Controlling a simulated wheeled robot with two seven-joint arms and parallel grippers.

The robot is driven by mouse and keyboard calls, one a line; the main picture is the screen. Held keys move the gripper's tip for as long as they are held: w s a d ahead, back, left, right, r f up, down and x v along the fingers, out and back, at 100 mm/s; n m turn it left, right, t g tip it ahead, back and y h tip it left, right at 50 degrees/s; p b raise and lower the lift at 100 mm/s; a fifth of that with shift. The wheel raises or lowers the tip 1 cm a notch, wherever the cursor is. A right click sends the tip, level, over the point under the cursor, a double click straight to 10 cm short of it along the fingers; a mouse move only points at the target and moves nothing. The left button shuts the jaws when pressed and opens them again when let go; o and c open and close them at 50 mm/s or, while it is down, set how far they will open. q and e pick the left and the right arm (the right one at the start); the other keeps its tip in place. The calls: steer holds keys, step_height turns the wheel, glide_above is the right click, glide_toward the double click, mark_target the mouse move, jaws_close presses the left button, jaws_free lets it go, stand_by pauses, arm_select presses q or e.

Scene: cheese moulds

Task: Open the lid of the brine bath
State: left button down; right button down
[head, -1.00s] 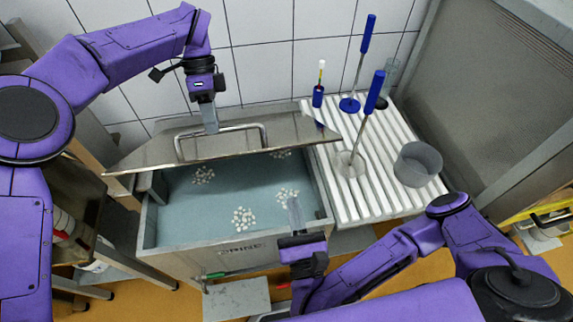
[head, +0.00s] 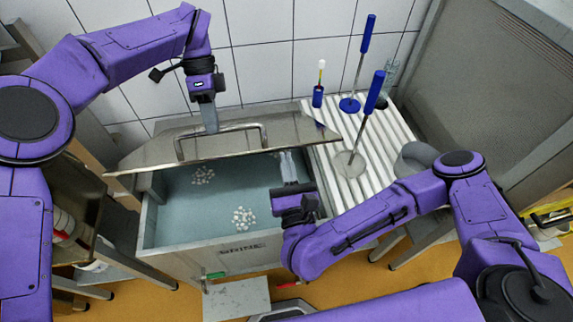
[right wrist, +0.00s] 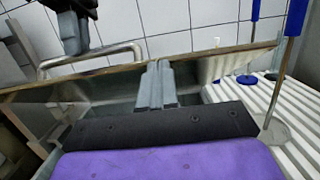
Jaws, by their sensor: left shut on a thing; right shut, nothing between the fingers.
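The brine bath (head: 236,252) is a grey tank of bluish liquid with clusters of small white pieces in it. Its metal lid (head: 285,130) is raised and tilted at the back, with a bar handle on top. My left gripper (head: 210,128) comes down from above and is shut on the lid handle (head: 243,127). My right gripper (head: 287,158) is shut and empty, over the right part of the bath by the lid's lower front edge. In the right wrist view its fingers (right wrist: 155,88) reach up to the lid edge (right wrist: 110,72); I cannot tell whether they touch.
A ribbed white drain table (head: 330,185) stands right of the bath. It carries blue-handled tools (head: 375,92), a small blue-based instrument (head: 318,95) and a grey cup (head: 412,158), partly hidden by my right arm. A tiled wall is behind. A grey step (head: 237,298) stands in front.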

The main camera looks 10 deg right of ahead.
arm_select(q)
steer(key=shift+w+a+f, duration=0.1)
steer(key=shift+f, duration=0.2)
arm_select(e)
steer(key=w+r, duration=0.1)
steer(key=r, duration=0.1)
steer(key=shift+w+d+r, duration=0.1)
steer(key=shift+w+r, duration=0.2)
steer(key=shift+w, duration=0.05)
arm_select(q)
steer(key=c, duration=1.3)
jaws_free()
steer(key=shift+o, duration=1)
steer(key=shift+w, duration=0.1)
arm_select(e)
steer(key=shift+w+f, duration=0.15)
steer(key=shift+f, duration=0.1)
